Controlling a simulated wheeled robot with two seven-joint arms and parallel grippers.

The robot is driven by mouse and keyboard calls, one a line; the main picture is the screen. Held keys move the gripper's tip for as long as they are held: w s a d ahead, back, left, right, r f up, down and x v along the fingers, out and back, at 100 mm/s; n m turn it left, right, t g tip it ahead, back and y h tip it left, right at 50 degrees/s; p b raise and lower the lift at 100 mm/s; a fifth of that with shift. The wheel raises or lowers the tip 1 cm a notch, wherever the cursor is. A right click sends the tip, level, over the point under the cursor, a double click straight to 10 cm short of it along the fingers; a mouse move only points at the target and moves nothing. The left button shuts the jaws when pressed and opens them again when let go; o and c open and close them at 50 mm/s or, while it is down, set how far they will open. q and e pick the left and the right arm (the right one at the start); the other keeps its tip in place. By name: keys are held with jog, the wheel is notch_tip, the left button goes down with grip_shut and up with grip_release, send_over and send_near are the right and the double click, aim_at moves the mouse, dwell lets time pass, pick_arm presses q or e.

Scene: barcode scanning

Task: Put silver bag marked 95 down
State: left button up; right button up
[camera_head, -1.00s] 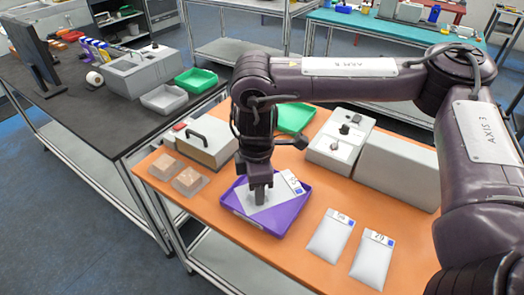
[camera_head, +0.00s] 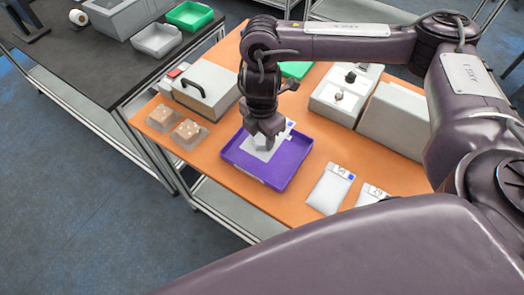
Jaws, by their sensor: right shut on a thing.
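My right gripper (camera_head: 264,139) points down into the purple tray (camera_head: 285,178) on the orange table. It is shut on a silver-white bag (camera_head: 257,153), which is over the tray floor; I cannot tell whether the bag touches it. The bag's label with a blue mark shows at its upper right, but its number is not readable and the gripper hides part of the bag. Two similar bags lie on the table right of the tray: one in full (camera_head: 328,189), the other (camera_head: 370,194) partly hidden by my arm. My left gripper is out of view.
Two clear-wrapped brown boxes (camera_head: 189,134) and a grey case with a black handle (camera_head: 204,90) stand left of the tray. Grey machines (camera_head: 345,94) stand at the back right, with a green tray (camera_head: 297,69) behind my arm. A dark arm link covers the lower right.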

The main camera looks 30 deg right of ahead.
aim_at(262, 139)
notch_tip(262, 139, down, 4)
jog(key=shift+b, duration=0.35)
notch_tip(262, 139, down, 4)
jog(key=shift+s+r+b, duration=0.1)
jog(key=shift+r+b, duration=0.05)
jog(key=shift+b, duration=0.4)
jog(key=shift+f, duration=0.2)
jog(key=o, duration=1)
